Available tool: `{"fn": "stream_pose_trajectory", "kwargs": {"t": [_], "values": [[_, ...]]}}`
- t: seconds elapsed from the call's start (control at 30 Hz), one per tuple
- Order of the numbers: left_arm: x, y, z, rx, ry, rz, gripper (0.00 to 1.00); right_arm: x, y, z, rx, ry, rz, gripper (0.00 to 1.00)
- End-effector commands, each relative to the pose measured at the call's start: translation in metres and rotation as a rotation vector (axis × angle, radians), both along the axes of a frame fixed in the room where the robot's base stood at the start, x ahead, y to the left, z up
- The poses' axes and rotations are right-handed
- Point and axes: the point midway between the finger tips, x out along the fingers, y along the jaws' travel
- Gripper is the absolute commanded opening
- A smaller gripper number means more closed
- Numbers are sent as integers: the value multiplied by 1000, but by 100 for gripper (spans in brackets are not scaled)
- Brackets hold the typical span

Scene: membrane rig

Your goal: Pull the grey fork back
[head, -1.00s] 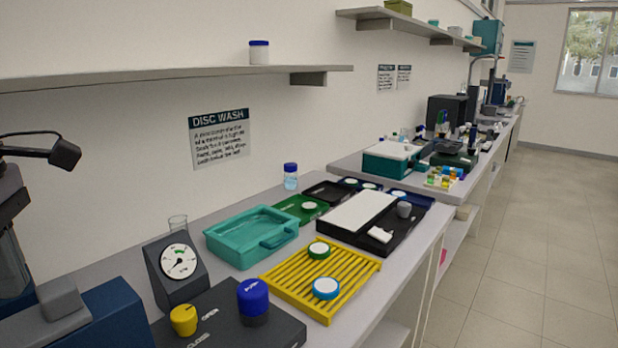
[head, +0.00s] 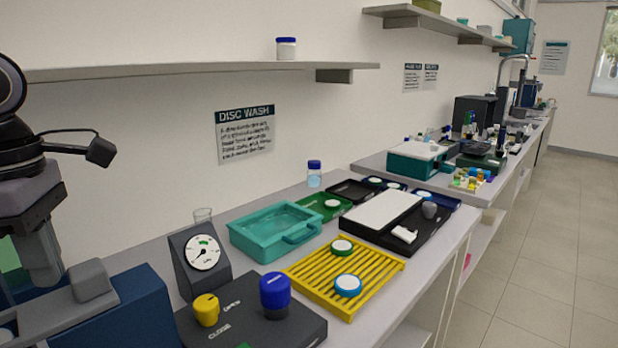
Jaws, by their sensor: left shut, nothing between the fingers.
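A grey piece with a raised block (head: 92,280), which looks like the grey fork, lies on a dark blue housing (head: 125,308) at the lower left. Its left part runs toward the picture's edge, where some of it is cut off. My left gripper (head: 44,280) points down just behind and left of the raised block. Its fingers are together with nothing between them. I cannot tell whether they touch the grey piece. My right gripper is out of view.
Right of the housing are a dial gauge (head: 203,252) and a black panel (head: 235,330) with a yellow knob (head: 206,310) and a blue knob (head: 275,291). A teal tray (head: 262,250) and yellow rack (head: 375,291) stand beyond. A shelf (head: 200,70) hangs above.

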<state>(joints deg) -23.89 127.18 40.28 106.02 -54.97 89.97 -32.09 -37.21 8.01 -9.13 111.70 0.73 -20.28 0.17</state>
Motion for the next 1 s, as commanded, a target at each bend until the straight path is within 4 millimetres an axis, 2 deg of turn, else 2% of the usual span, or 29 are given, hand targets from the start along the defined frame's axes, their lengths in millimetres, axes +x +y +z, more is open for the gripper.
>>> {"fn": "stream_pose_trajectory", "kwargs": {"t": [0.03,0.47,1.0], "values": [[-1,0,-6,0,5,0,0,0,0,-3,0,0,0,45],[0,0,-22,1,5,0,0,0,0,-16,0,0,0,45],[3,-2,-22,1,5,0,0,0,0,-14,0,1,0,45]]}}
